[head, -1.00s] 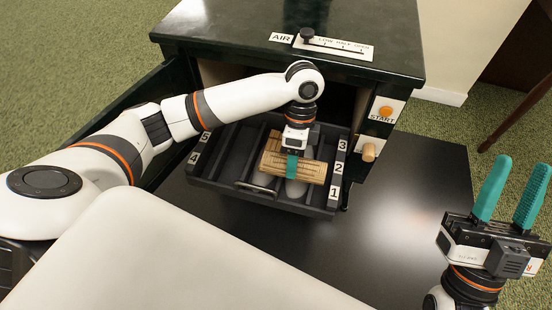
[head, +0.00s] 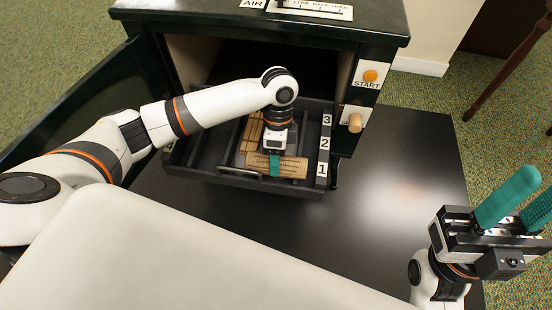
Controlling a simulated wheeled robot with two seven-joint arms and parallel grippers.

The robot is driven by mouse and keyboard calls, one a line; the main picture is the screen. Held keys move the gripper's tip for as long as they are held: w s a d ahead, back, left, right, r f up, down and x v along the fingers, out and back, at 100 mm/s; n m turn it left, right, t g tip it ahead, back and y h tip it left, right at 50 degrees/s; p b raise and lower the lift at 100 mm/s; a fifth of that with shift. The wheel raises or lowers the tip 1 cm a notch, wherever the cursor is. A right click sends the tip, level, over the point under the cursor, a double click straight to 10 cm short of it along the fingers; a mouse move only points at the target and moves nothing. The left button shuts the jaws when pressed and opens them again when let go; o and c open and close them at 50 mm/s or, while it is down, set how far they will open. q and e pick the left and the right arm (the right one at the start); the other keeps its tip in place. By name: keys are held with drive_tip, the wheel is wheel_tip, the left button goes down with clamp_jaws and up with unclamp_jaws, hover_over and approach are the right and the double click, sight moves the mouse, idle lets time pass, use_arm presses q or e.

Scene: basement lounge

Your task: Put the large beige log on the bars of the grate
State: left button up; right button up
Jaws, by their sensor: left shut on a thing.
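My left gripper (head: 275,166) reaches over the front of the grate and points down, its teal fingers shut on a large beige log (head: 293,171). The log lies crosswise, level with label 1, at or just above the bars; I cannot tell whether it touches them. The dark grate (head: 318,186) juts out of the open stove front, with bars and number labels. Another beige piece (head: 250,133) shows behind the gripper, partly hidden by my arm. My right gripper (head: 534,187) is open and empty at the far right, fingers pointing up.
The dark green stove body (head: 390,22) rises behind the grate, with an orange START button (head: 370,76) and a wooden knob (head: 355,123) to the right. Its open door (head: 85,100) stands at the left. The black floor plate (head: 400,170) is clear.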

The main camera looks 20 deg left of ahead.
use_arm(q)
drive_tip(key=o, duration=1.1)
drive_tip(key=shift+o, duration=0.2)
drive_tip(key=shift+r, duration=0.1)
